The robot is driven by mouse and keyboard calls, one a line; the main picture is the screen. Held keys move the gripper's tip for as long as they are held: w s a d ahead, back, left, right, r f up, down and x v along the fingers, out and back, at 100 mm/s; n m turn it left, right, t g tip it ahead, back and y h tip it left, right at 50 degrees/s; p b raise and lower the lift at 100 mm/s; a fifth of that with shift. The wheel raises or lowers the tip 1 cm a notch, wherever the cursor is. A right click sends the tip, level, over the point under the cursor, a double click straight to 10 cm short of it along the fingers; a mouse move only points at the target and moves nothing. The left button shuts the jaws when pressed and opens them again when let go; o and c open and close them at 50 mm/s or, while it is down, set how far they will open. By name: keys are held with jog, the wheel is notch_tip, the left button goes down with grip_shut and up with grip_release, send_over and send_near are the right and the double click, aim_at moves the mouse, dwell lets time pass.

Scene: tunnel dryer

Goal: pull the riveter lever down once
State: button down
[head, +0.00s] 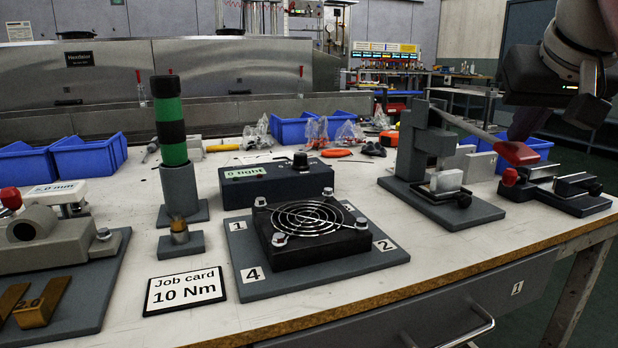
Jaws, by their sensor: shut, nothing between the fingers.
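The riveter (427,150) is a grey upright press on a flat grey base, right of the middle of the bench. Its lever (465,128) slopes down to the right from the top of the press and ends in a red grip (517,153). A pale block (447,181) sits low at the front of the press. My gripper (582,112) is at the upper right, above and right of the red grip. It is shut and holds nothing.
A vice-like fixture with a red knob (510,176) stands right of the riveter, close under the grip. A fan plate (385,258), a dark box (275,182), a green-black stack (171,132) and a job card (186,289) lie left. Blue bins (90,155) line the back.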

notch_tip(320, 180, up, 12)
jog(key=p, duration=1.2)
jog(key=shift+r+p, duration=0.2)
jog(key=shift+p, duration=0.2)
jog(key=shift+s, duration=0.1)
